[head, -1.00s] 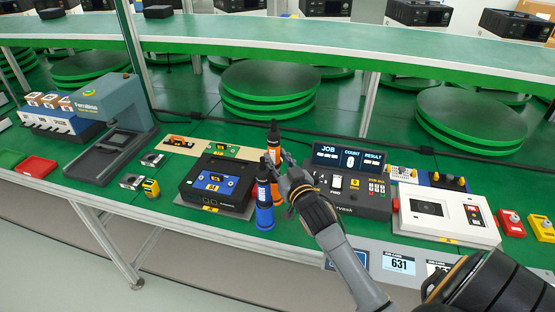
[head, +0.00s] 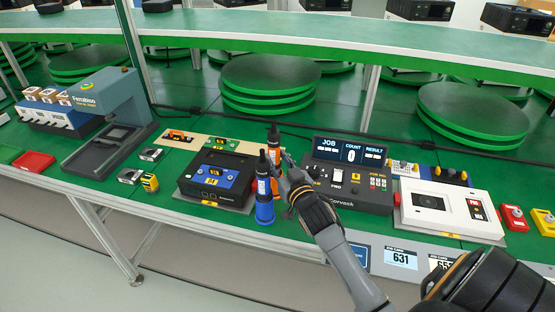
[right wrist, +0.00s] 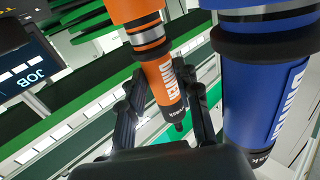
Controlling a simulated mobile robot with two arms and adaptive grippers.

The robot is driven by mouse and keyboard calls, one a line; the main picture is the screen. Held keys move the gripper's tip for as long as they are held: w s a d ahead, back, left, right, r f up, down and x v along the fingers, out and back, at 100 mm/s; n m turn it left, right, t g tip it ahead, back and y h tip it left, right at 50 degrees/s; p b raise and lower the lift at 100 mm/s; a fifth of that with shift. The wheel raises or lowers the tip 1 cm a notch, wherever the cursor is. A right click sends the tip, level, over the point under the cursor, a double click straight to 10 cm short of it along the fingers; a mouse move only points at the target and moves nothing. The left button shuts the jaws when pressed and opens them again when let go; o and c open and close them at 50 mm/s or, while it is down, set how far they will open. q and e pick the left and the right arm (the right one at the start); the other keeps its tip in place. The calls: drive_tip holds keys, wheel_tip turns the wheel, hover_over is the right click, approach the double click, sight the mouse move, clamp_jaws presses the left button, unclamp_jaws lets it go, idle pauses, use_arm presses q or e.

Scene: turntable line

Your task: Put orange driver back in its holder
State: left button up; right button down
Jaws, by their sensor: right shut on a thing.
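The orange driver (head: 274,158) is upright, behind and slightly right of the blue driver (head: 264,200) in the head view. My right gripper (head: 285,172) is shut on the orange driver from the right. In the right wrist view, the orange driver (right wrist: 164,84) shows between the fingers of my right gripper (right wrist: 165,108), and the blue driver (right wrist: 262,85) stands close beside them at right. The blue driver hides the orange driver's lower part in the head view. I cannot make out the holder. My left gripper is not in view.
A black device with a blue label (head: 212,178) lies left of the drivers. A counter console (head: 348,185) stands close on their right, with a white unit (head: 448,209) beyond it. A yellow tape measure (head: 149,183) is farther left. Green turntable discs (head: 268,82) are behind.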

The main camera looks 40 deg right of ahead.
drive_tip(key=shift+f+b, duration=0.45)
drive_tip(key=shift+f, duration=0.3)
drive_tip(key=c, duration=0.9)
unclamp_jaws()
drive_tip(key=shift+o, duration=0.2)
drive_tip(key=shift+f, duration=0.1)
drive_tip(key=s+a, duration=0.2)
drive_tip(key=s, duration=1)
drive_tip(key=shift+a, duration=0.15)
drive_tip(key=shift+w, duration=0.1)
